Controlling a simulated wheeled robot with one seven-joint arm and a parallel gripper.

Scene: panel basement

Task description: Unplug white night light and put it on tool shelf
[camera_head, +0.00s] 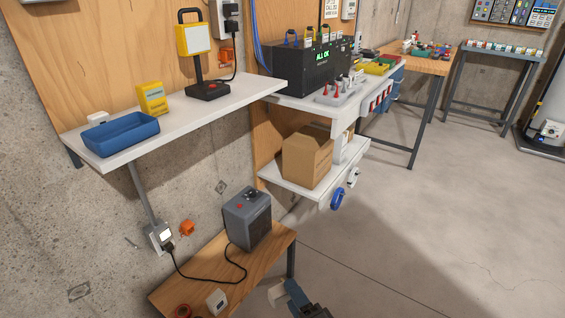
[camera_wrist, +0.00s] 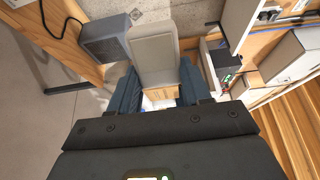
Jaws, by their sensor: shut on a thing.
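A pale, rounded, box-shaped thing, which looks like the white night light (camera_wrist: 153,42), is between the two dark blue fingers of my gripper (camera_wrist: 158,72) in the wrist view. My gripper is shut on it, and it is clear of any outlet. In the head view my gripper (camera_head: 290,296) is at the bottom edge, right of the wooden bench, with a pale edge of the light at its tip. A white wall shelf (camera_head: 190,115) above the bench carries a blue tray (camera_head: 120,134), a yellow box and a work lamp. No label shows which shelf is the tool shelf.
A wall outlet (camera_head: 160,236) holds a black plug, its cord running to the grey heater (camera_head: 247,217) on the wooden bench (camera_head: 185,290). A lower white shelf (camera_head: 275,180) carries a cardboard box (camera_head: 306,160). The concrete floor (camera_head: 420,230) at right is open.

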